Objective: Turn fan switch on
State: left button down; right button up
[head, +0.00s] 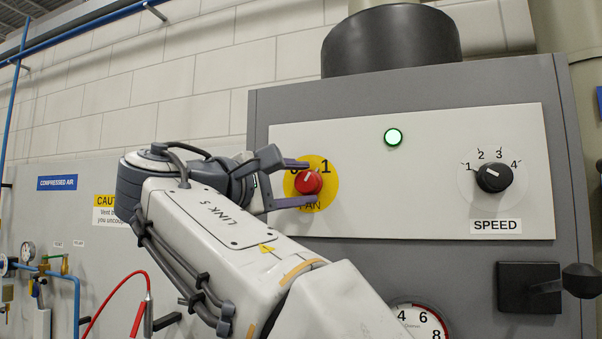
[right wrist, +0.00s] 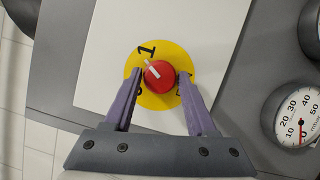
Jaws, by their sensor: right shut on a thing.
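The red fan knob (head: 308,183) sits on a yellow disc (head: 329,191) marked 0 and 1, with the word FAN below. My right gripper (head: 311,182) has its purple fingers on either side of the knob and is shut on it. In the right wrist view, the knob (right wrist: 160,77) is between the fingertips (right wrist: 163,75), and its white pointer is turned toward the 1 side. My left gripper is not in view.
The white panel (head: 430,200) also carries a black SPEED knob (head: 494,177) at the right. Below are a black lever handle (head: 580,281) and a round gauge (head: 420,320). A pressure gauge also shows in the right wrist view (right wrist: 299,112). Pipes and a red cable are at the left.

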jog(key=shift+m+g+p, duration=0.5)
jog(key=shift+m+p, duration=0.15)
jog(key=shift+m, duration=0.45)
jog(key=shift+y, duration=0.3)
jog(key=o, duration=1.2)
jog(key=shift+s, duration=0.1)
jog(key=v, duration=1)
jog(key=shift+s+a+p, duration=0.15)
jog(key=shift+p, duration=0.25)
